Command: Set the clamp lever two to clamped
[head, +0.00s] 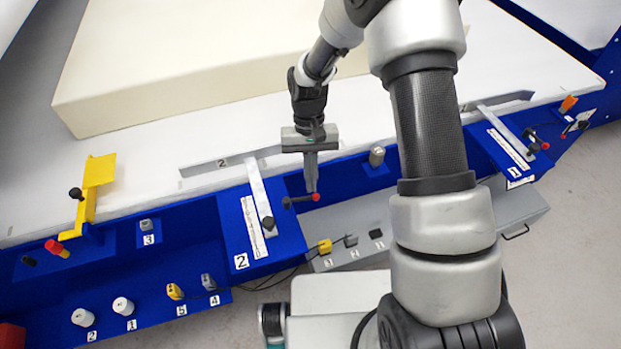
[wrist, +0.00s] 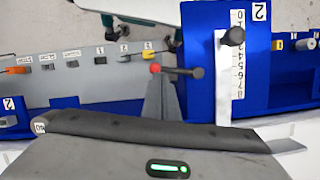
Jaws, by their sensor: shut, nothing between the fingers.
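Clamp lever two is a short black lever (head: 298,200) with a red ball end (head: 316,197), to the right of the blue block marked 2 (head: 240,222). In the wrist view the lever (wrist: 180,71) lies roughly crosswise, its red ball (wrist: 155,68) at the left and a black knob at the right. My gripper (head: 311,188) points down with its fingers shut and empty. Its fingertips (wrist: 160,80) are right by the red ball end; I cannot tell whether they touch it.
A silver slide bar (head: 257,190) with a black knob and a ruler scale crosses block 2. A cream foam slab (head: 200,60) lies on the white table behind. A yellow bracket (head: 95,180) stands left, a silver peg (head: 377,156) right. A grey panel (head: 370,235) with small connectors sits in front.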

